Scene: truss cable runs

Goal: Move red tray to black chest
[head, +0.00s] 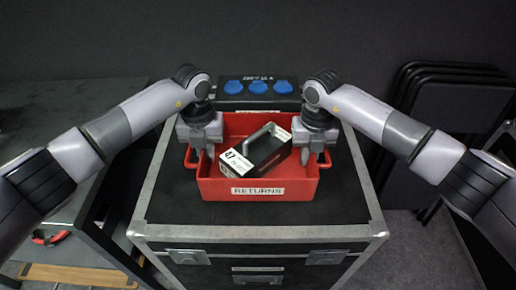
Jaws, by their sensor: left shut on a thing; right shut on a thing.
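The red tray (215,190), labelled RETURNS on its front, sits on top of the black chest (165,205) with metal edges. I cannot tell whether it rests fully on the lid or is just above it. My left gripper (198,152) is shut on the tray's left side. My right gripper (316,158) is shut on the tray's right side. The fingertips are partly hidden by the tray walls.
A black box with several blue round sockets (258,87) stands behind the tray. Dark folded chairs (455,100) lean at the right. A dark table (60,110) is at the left, with a red and black item (50,237) lower down. The chest's front strip is clear.

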